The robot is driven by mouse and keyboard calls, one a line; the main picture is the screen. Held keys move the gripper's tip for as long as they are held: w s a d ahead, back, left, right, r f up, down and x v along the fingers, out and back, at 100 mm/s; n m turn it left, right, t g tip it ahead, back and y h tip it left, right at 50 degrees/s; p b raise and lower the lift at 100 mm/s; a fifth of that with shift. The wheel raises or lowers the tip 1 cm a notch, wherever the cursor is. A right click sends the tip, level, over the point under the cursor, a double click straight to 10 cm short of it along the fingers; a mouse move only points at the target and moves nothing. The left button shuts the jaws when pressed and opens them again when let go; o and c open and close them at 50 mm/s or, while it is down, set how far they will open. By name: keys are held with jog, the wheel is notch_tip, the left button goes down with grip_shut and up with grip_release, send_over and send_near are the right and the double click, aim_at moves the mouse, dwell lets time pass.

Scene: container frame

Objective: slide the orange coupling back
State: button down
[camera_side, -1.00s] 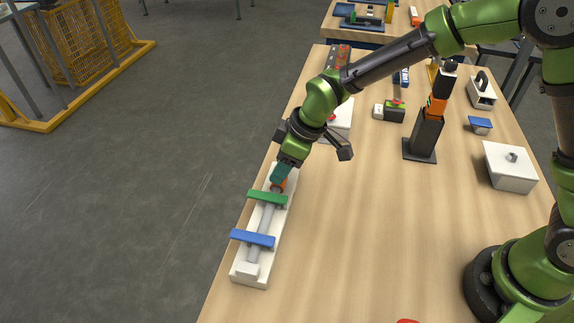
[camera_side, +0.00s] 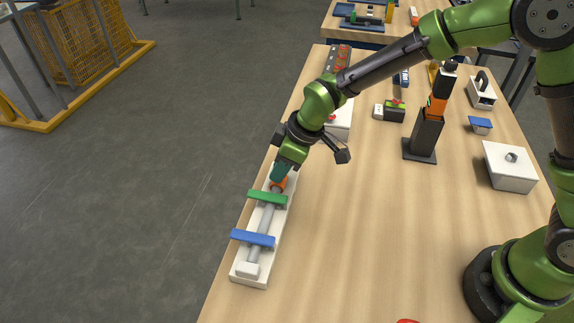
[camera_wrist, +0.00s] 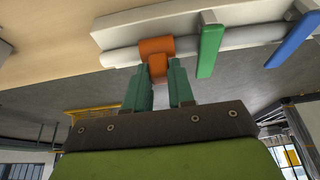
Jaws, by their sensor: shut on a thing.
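The orange coupling (camera_wrist: 156,47) sits around a grey rod (camera_wrist: 240,38) near the rod's end in the wrist view. In the side view the coupling (camera_side: 278,184) shows just under my fingers, mostly hidden. My gripper (camera_wrist: 158,72) is shut on the coupling's lower tab, one teal finger on each side. In the side view my gripper (camera_side: 281,173) is at the far end of the white base (camera_side: 250,279). The green lever (camera_side: 267,198) crosses the rod close to the coupling, and the blue lever (camera_side: 252,238) crosses it farther along.
A white box (camera_side: 339,122) stands behind my wrist. A dark post with an orange band (camera_side: 427,133) and a white knobbed box (camera_side: 509,167) stand to the right. The table's left edge runs close beside the base. The middle of the table is clear.

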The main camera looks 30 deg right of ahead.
jog(key=shift+w+d, duration=1.9)
jog(key=shift+d, duration=0.1)
jog(key=c, duration=1)
grip_release()
jog(key=shift+o, duration=0.2)
jog(key=shift+a, duration=0.1)
jog(key=shift+r, duration=0.15)
jog(key=v, duration=1.6)
jog(key=shift+s+r, duration=0.15)
jog(key=shift+r, duration=0.15)
